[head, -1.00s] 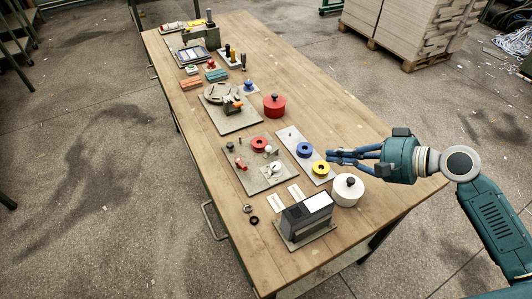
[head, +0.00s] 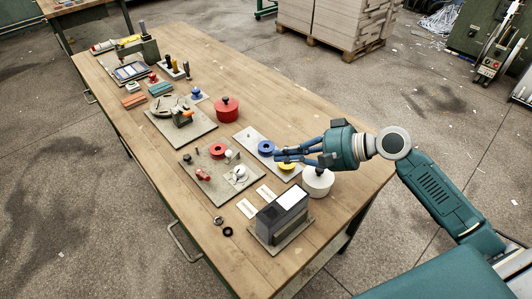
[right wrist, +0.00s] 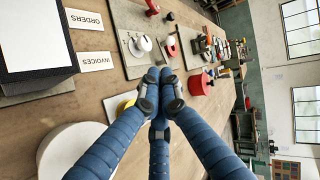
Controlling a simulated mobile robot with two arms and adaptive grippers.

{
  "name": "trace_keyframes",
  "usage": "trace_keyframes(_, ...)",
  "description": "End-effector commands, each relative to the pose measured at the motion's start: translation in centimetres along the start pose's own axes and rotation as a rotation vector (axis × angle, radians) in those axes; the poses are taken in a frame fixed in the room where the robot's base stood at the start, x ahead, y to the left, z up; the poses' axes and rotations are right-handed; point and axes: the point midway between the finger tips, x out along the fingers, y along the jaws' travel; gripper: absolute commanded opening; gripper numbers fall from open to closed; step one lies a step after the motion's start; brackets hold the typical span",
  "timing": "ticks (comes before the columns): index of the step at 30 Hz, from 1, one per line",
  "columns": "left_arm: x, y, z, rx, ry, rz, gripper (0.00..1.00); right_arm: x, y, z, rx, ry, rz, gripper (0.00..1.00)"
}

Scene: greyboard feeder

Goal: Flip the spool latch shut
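A grey plate (head: 200,158) on the table carries a red spool (head: 217,151), a white disc (head: 239,174), a small red lever-like part (head: 203,174) and a white knob (head: 229,156). Which part is the spool latch I cannot tell. The plate also shows at the top of the right wrist view (right wrist: 134,66). My right gripper (head: 276,156) hangs above the neighbouring plate, right of the latch plate and apart from it. Its blue fingers converge in the right wrist view (right wrist: 160,88), with nothing visible between them. My left gripper is not in view.
Close to my right gripper are a blue spool (head: 265,147), a partly hidden yellow spool (head: 288,166) and a white lidded pot (head: 317,182). A dark box (head: 282,214) stands in front. A red pot (head: 227,108) is farther back.

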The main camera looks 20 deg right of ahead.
Motion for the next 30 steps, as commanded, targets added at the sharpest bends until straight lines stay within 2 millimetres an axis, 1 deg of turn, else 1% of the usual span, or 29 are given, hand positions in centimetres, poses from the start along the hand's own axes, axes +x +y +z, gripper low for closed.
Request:
trace_keyframes(3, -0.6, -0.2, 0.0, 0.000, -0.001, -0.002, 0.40, 2.1, -0.4, 0.0, 0.002, -0.002, -0.005, 0.00)
trace_keyframes(12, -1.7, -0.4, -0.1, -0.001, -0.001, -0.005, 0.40, 8.5, -0.4, 0.0, 0.001, -0.002, -0.004, 0.00)
trace_keyframes(15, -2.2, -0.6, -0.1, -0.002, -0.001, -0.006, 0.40, 10.1, -0.9, 0.0, 0.001, -0.001, -0.004, 0.00)
trace_keyframes(18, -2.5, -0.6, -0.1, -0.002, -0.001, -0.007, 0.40, 11.4, -1.1, 0.0, 0.000, 0.000, -0.002, 0.00)
trace_keyframes(21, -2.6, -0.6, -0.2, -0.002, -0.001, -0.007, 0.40, 12.1, -1.2, 0.0, 0.000, 0.000, -0.001, 0.00)
trace_keyframes(24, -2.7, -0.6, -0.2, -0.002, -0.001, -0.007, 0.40, 12.5, -1.2, 0.0, -0.001, 0.001, 0.000, 0.00)
trace_keyframes(30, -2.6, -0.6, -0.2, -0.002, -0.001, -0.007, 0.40, 12.6, -1.1, 0.0, -0.001, 0.001, 0.000, 0.00)
